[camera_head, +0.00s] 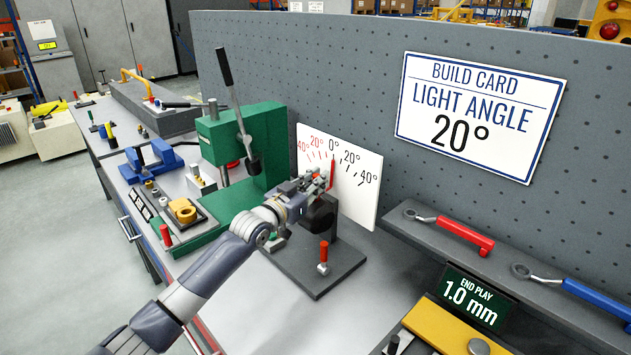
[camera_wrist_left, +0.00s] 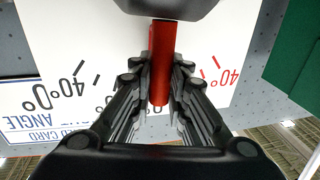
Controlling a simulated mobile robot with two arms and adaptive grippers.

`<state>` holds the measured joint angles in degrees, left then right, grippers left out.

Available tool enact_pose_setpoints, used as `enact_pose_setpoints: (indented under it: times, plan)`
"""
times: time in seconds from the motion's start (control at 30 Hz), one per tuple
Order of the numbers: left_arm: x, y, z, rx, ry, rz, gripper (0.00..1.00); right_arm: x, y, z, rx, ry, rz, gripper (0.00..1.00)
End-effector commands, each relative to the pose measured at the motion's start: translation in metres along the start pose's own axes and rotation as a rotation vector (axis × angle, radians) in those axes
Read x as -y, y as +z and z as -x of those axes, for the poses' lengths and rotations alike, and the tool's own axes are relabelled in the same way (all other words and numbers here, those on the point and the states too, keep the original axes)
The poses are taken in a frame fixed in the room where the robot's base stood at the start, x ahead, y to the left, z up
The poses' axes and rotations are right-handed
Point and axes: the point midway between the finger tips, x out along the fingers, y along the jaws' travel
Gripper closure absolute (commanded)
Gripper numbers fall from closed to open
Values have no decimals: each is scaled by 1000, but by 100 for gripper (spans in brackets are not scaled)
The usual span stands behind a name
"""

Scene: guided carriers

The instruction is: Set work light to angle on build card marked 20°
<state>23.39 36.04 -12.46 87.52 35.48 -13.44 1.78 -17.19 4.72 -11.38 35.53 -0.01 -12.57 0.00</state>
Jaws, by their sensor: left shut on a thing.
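The white angle board (camera_head: 362,205) has a scale with red numbers left of 0° and black numbers right of it. A red pointer (camera_head: 332,170) stands about upright in front of it, near the 0° mark. The dark work light body (camera_head: 322,218) is below it on a grey base (camera_head: 310,268). My left gripper (camera_head: 322,182) is at the pointer; in the left wrist view its fingers (camera_wrist_left: 160,100) are closed on the red bar (camera_wrist_left: 162,60). The build card (camera_head: 478,115) reads "LIGHT ANGLE 20°". My right gripper is not in view.
A small red-handled lever (camera_head: 323,252) stands on the base's front. A green press (camera_head: 250,150) is close on the left. A shelf with a red-handled wrench (camera_head: 465,235) and a blue-handled wrench (camera_head: 595,298) is on the right. Bare bench lies in front of the base.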

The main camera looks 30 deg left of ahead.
Motion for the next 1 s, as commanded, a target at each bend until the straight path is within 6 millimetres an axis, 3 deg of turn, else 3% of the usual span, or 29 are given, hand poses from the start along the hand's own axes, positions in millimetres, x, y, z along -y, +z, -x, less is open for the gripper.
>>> enact_pose_setpoints:
  times: [0.4, 0.77, 0.8, 0.87, 1.0]
  plan:
    - [-32, 8, 6, -55, 2, -291, 100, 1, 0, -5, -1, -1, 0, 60]
    - [-34, 8, 7, -57, 2, -311, 100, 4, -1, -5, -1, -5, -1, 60]
    - [-34, 8, 7, -56, 2, -310, 77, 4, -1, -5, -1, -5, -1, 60]
    - [-34, 8, 7, -57, 2, -310, 64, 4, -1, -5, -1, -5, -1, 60]
    - [-33, 7, 7, -59, 1, -311, 64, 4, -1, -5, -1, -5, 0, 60]
